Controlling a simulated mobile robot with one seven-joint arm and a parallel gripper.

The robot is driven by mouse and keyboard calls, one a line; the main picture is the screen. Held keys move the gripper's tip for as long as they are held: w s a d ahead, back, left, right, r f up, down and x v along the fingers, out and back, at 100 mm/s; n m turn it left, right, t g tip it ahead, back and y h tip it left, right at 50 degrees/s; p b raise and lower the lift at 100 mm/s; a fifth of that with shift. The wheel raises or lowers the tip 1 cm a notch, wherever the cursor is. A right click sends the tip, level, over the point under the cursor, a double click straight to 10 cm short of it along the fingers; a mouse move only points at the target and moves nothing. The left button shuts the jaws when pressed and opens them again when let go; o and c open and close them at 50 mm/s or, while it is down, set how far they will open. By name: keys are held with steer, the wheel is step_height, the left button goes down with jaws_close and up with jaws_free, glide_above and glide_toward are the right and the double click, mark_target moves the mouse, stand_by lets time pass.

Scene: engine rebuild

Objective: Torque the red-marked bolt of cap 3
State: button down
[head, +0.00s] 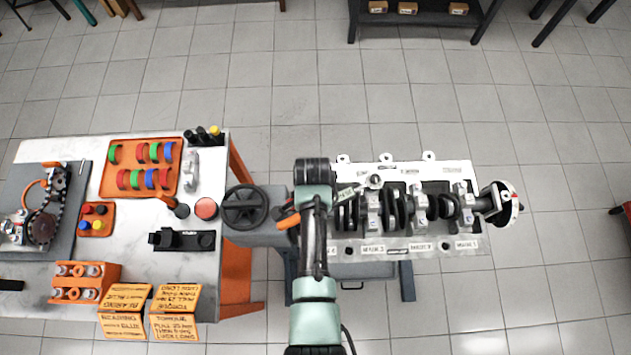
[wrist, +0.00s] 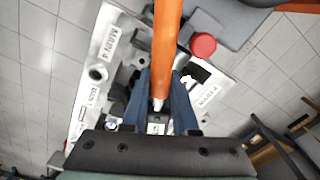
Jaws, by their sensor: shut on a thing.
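The engine block (head: 440,252) lies with its crankshaft (head: 396,207) and bearing caps facing up. The cap (head: 374,215) nearest my arm on the right appears to be cap 3; its label is blurred. My gripper (wrist: 160,105) is shut on the orange handle (wrist: 167,45) of a wrench, which also shows in the head view (head: 288,222). The wrench's round silver head (head: 375,181) is over the upper end of that cap; I cannot tell whether it is seated on a bolt. The red mark is not discernible. My arm hides the block's left end.
A black handwheel (head: 245,207) on the engine stand is left of my arm. Further left, a workbench (head: 120,240) bears an orange tray (head: 108,190) of coloured shells, an orange rack (head: 83,265) and yellow note cards (head: 175,300).

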steer(key=shift+w+a+r+m+b, duration=0.1)
steer(key=shift+w+a+m+b, duration=0.15)
steer(key=shift+w+m, duration=0.3)
steer(key=shift+w+a+m+b, duration=0.15)
steer(key=shift+w+a+m, duration=0.2)
steer(key=shift+w, duration=0.3)
stand_by(2.4)
steer(key=shift+w+a+m+b, duration=0.15)
steer(key=shift+w+m+b, duration=0.3)
steer(key=shift+w, duration=0.3)
steer(key=shift+w+a+m+b, duration=0.1)
steer(key=shift+w+m+b, duration=0.2)
steer(key=shift+w+m, duration=0.35)
stand_by(3.0)
